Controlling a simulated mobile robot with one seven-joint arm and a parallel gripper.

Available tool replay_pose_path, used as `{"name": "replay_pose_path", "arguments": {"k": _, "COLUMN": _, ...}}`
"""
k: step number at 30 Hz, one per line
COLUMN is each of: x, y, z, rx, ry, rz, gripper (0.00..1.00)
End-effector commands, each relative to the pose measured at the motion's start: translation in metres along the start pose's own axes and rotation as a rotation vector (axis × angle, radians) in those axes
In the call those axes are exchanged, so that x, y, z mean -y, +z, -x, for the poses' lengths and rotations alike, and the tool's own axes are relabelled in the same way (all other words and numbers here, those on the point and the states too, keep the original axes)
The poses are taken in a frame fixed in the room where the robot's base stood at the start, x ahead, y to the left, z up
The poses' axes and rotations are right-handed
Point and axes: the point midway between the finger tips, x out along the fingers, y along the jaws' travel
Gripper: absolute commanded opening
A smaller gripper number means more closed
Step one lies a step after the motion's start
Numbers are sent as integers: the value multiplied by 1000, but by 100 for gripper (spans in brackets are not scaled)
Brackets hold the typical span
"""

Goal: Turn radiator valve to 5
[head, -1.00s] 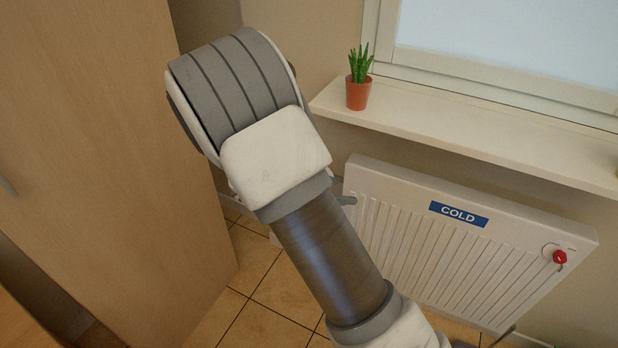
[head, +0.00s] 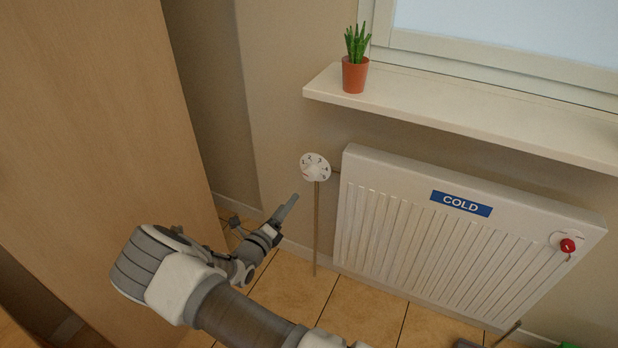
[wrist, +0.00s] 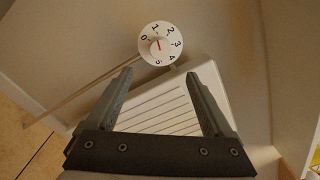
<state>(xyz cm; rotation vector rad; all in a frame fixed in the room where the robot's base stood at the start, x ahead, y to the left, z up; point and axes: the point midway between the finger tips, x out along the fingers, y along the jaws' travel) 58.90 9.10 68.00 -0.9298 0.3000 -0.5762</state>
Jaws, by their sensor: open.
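The white radiator valve dial (head: 315,167) is at the radiator's upper left, on top of a thin vertical pipe. In the wrist view the dial (wrist: 165,44) shows numbers 0 to 5 and a short red mark near its middle; the exact setting is hard to read. The white radiator (head: 400,215) carries a blue COLD label (head: 461,204). My gripper (head: 288,208) is below and left of the dial, apart from it. In the wrist view my gripper (wrist: 160,82) is open and empty, with the dial beyond its fingertips.
A red knob (head: 567,245) sits at the radiator's upper right. A potted plant (head: 355,74) stands on the windowsill (head: 450,108) above. A tall wooden cabinet (head: 90,130) is close on the left. Tiled floor (head: 295,290) lies below.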

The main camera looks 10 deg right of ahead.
Motion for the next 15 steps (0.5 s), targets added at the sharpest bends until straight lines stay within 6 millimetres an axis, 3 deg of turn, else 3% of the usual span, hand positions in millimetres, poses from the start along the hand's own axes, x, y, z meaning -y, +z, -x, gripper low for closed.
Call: {"name": "replay_pose_path", "arguments": {"k": 15, "x": -1, "y": -3, "z": -113, "rx": -3, "ry": -3, "rz": -3, "gripper": 86}}
